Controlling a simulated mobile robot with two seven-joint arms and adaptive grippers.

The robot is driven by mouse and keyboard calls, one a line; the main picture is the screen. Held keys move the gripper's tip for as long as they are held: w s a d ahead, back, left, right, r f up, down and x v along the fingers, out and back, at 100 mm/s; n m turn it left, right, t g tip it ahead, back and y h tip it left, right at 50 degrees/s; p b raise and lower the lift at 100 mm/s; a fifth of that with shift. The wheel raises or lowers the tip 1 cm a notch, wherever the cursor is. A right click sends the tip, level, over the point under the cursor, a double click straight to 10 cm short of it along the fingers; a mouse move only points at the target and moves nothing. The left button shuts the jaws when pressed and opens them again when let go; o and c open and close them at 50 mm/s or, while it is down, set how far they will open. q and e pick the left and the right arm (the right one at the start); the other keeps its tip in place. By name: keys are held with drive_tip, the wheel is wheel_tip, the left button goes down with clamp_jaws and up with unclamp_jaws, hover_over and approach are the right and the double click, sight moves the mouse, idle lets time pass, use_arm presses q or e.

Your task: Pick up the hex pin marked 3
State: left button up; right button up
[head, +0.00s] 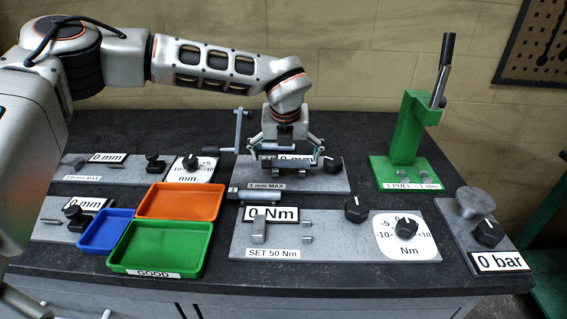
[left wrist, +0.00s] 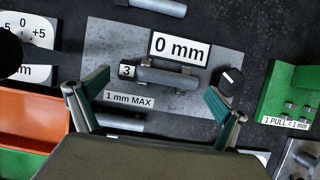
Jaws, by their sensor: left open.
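The hex pin marked 3 (left wrist: 165,77) is a grey cylinder with a white "3" tag at its left end. It lies across small holders on a grey plate (left wrist: 225,58) labelled "0 mm" and "1 mm MAX" in the left wrist view. My left gripper (left wrist: 157,84) is open above this plate, one green-sided finger beyond each end of the pin. I see no contact between fingers and pin. My right gripper is not in view.
A black knob (left wrist: 230,81) stands close to the right finger. Another grey cylinder (head: 260,197) lies in front of the plate. Orange (head: 180,216), blue and green bins stand front left. A green lever press (head: 404,140) stands to the right.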

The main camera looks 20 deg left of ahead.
use_arm(q)
drive_tip(key=shift+x, duration=0.75)
drive_tip(key=c, duration=1.3)
drive_tip(key=shift+w+r, duration=0.1)
drive_tip(key=shift+r, duration=0.1)
